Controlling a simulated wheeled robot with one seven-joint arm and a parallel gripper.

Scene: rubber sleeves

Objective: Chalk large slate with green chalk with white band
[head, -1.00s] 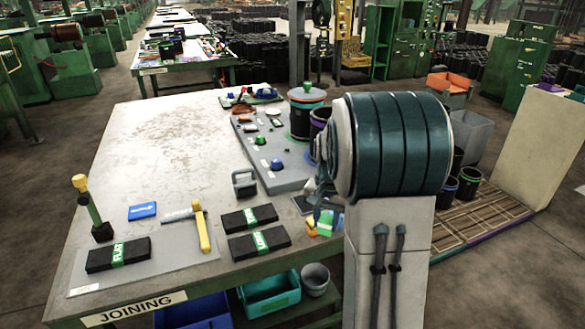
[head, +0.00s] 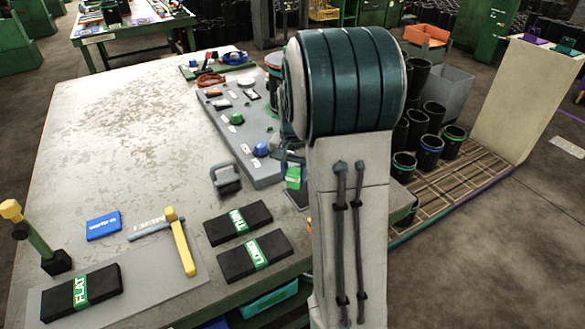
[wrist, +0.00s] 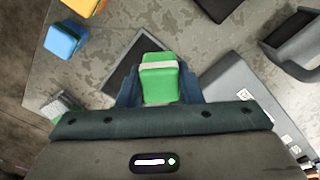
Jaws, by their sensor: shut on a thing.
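My gripper (wrist: 159,88) is shut on a green chalk block with a white band (wrist: 160,88). In the head view the green block (head: 292,178) shows at the left of my arm, near the table's right edge. A dark flat slab with a pale edge (wrist: 121,63), which looks like a slate, lies on the table below and left of the chalk in the wrist view. Part of it is hidden by the chalk and gripper. The same dark slab (head: 298,198) shows partly behind my arm in the head view. I cannot tell whether chalk and slab touch.
A blue block (wrist: 64,40) and an orange-yellow block (wrist: 84,6) lie nearby. A grey handled object (head: 226,180), black boxes labelled THIN (head: 255,213) and LONG (head: 272,262), and a grey board with small items (head: 265,172) surround the spot. The table's left middle is clear.

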